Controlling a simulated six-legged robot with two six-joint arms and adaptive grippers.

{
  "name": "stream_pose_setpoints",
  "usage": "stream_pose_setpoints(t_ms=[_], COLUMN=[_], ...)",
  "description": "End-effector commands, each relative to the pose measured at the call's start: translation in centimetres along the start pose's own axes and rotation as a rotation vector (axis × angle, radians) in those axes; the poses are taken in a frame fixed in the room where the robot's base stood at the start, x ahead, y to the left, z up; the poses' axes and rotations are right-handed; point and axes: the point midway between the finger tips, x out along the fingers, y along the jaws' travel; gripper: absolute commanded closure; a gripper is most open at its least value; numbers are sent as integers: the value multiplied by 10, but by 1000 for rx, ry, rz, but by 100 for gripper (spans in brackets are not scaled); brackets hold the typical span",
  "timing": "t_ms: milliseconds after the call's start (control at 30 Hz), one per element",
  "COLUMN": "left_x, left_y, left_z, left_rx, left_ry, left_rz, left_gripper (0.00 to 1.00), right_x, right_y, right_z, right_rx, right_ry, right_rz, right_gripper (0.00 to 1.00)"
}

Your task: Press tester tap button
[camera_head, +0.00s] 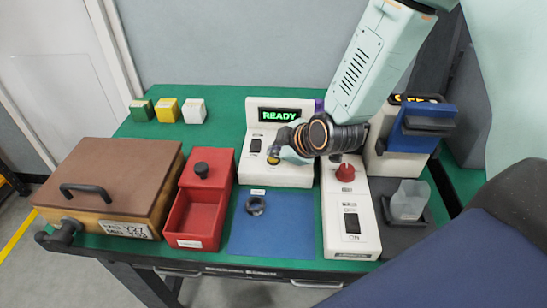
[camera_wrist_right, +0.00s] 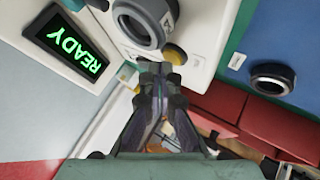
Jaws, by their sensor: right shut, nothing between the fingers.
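The tester is a white box (camera_head: 290,178) with a display reading READY in green (camera_head: 280,116). It also shows in the right wrist view, with the lit display (camera_wrist_right: 70,43) at upper left. A round yellow button (camera_wrist_right: 175,54) sits on its front; in the head view the button (camera_head: 273,161) shows just below my gripper tip. My right gripper (camera_head: 274,152) is shut and empty, its fingertips (camera_wrist_right: 160,68) right by the button. I cannot tell whether they touch it. A dark round ring-like part (camera_wrist_right: 140,22) is on the tester beside the button. My left gripper is not in view.
A black ring (camera_head: 255,205) lies on the blue mat (camera_head: 272,235). A red box (camera_head: 190,243) and a brown-lidded case (camera_head: 110,170) are at left. A white switch box with a red knob (camera_head: 345,173) is right of the mat. Small coloured blocks (camera_head: 167,110) stand behind.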

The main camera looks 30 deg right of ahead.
Motion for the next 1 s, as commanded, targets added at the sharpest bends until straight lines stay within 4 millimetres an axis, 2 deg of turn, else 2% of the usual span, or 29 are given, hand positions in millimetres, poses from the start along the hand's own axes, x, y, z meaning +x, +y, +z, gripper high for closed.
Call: stream_pose_setpoints(t_ms=[1000], left_x=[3], left_y=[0], left_z=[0], left_rx=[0], left_ry=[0], left_rz=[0], left_gripper=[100], right_x=[6], right_y=[-4], right_z=[4], right_rx=[0], right_ry=[0], right_rz=[0], right_gripper=[100])
